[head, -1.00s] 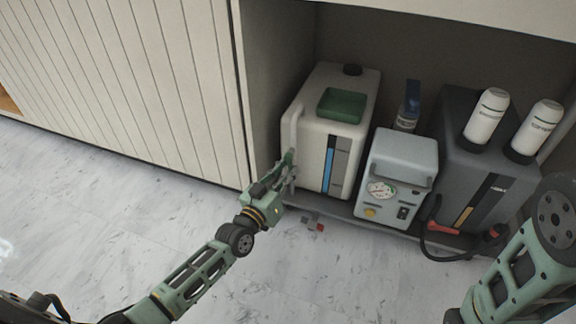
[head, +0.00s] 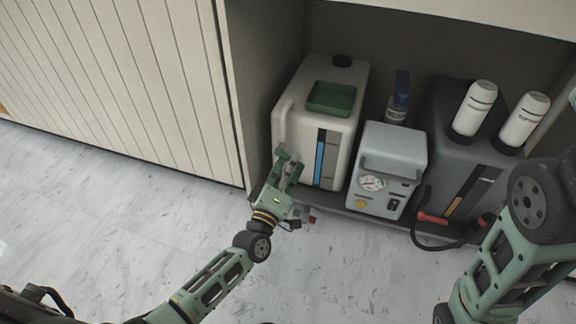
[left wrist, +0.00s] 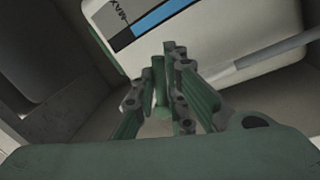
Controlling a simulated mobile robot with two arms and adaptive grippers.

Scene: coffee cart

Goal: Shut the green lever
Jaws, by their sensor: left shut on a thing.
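The white tank (head: 345,135) stands at the left of the open cart bay, with a dark green panel on top and a blue level strip in front. My left gripper (head: 286,163) is at the tank's lower left front edge. In the left wrist view its fingers (left wrist: 178,98) are closed around a slim green piece, which appears to be the green lever (left wrist: 161,98). In the head view the lever cannot be told apart from the green fingers. My right arm shows at the right, but its gripper is out of view.
A grey machine with a gauge (head: 388,170) stands right of the tank. Beyond it is a dark tank (head: 455,145) with two white bottles and a black hose with a red handle. A small grey and red piece (head: 309,219) is beside my left wrist. The floor in front is clear.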

